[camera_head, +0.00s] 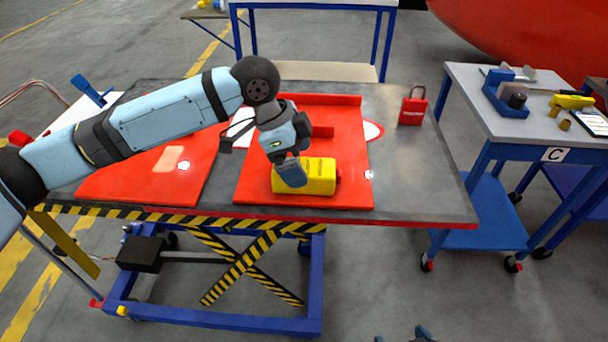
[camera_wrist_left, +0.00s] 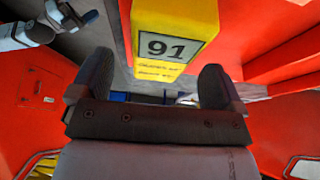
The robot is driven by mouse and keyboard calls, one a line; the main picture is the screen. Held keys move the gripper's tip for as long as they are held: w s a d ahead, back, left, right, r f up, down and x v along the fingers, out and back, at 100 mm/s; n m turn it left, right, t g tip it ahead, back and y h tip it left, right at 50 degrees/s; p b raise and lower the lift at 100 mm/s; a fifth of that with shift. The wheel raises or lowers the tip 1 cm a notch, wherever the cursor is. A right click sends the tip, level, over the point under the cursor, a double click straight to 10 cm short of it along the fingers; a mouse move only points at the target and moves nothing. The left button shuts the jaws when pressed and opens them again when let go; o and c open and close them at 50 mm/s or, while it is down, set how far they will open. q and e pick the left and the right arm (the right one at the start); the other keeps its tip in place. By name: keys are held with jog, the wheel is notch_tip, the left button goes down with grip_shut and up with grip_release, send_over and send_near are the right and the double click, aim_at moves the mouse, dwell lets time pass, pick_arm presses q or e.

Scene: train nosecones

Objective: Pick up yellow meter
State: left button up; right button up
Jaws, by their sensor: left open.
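The yellow meter (camera_head: 318,178) lies on a red panel on the table, near the table's front edge. My left gripper (camera_head: 291,172) is over its left part, and one finger hides some of it. In the left wrist view the yellow meter (camera_wrist_left: 172,22) shows a label reading 91, beyond and between the fingertips. The left gripper (camera_wrist_left: 156,82) is open with nothing held between its fingers. I cannot tell whether a finger touches the meter. Small dark blue tips at the bottom edge of the head view look like my right gripper (camera_head: 410,336), mostly cut off.
The red panel (camera_head: 255,190) has raised red parts behind the meter. Another red panel (camera_head: 120,185) lies to the left. A red padlock-shaped piece (camera_head: 413,107) stands at the back right. Bare grey tabletop (camera_head: 425,180) is at the right. A side table (camera_head: 500,115) holds several tools.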

aim_at(303, 166)
pick_arm(q)
jog(key=x, duration=0.4)
jog(key=shift+w+d+f+b, duration=0.1)
jog(key=shift+d+f+b, duration=0.1)
jog(key=shift+b, duration=0.1)
jog(key=shift+p, duration=0.35)
jog(key=c, duration=1.3)
jog(key=shift+f, duration=0.1)
